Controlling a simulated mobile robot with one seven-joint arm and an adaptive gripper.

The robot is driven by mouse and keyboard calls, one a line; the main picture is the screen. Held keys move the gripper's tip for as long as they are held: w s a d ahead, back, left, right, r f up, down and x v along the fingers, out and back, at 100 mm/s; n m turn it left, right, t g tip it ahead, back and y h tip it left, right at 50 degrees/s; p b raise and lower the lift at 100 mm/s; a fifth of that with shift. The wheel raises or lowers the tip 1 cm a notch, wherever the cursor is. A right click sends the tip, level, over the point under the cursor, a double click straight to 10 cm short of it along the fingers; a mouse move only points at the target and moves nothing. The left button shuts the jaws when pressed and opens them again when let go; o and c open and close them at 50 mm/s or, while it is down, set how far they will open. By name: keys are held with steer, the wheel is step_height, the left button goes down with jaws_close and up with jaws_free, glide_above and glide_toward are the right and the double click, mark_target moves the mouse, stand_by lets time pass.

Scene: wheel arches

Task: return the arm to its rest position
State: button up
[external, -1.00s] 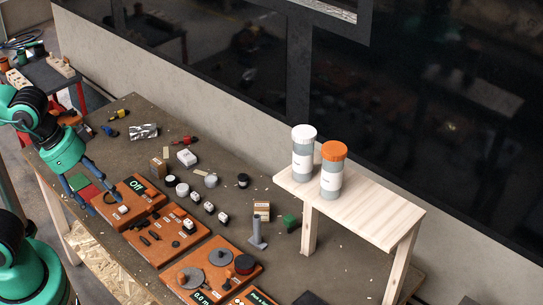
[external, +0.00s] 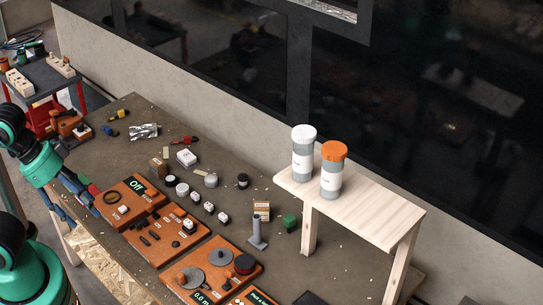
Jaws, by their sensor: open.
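My teal and black arm (external: 42,165) reaches in from the left edge of the external view. My gripper (external: 82,208), with dark blue fingers, is open and empty. It hangs at the table's left front edge, beside the orange panel with the "Off" display (external: 130,198). The fingers look apart from the panel. Part of the red and green piece behind the fingers is hidden by them.
More orange panels (external: 210,268) with knobs and discs line the table's front. Small loose parts lie behind them. A wooden shelf (external: 375,212) at the right bears a white-capped jar (external: 303,155) and an orange-capped jar (external: 332,172).

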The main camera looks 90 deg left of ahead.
step_height(320, 180, down, 5)
steer(key=b, duration=0.4)
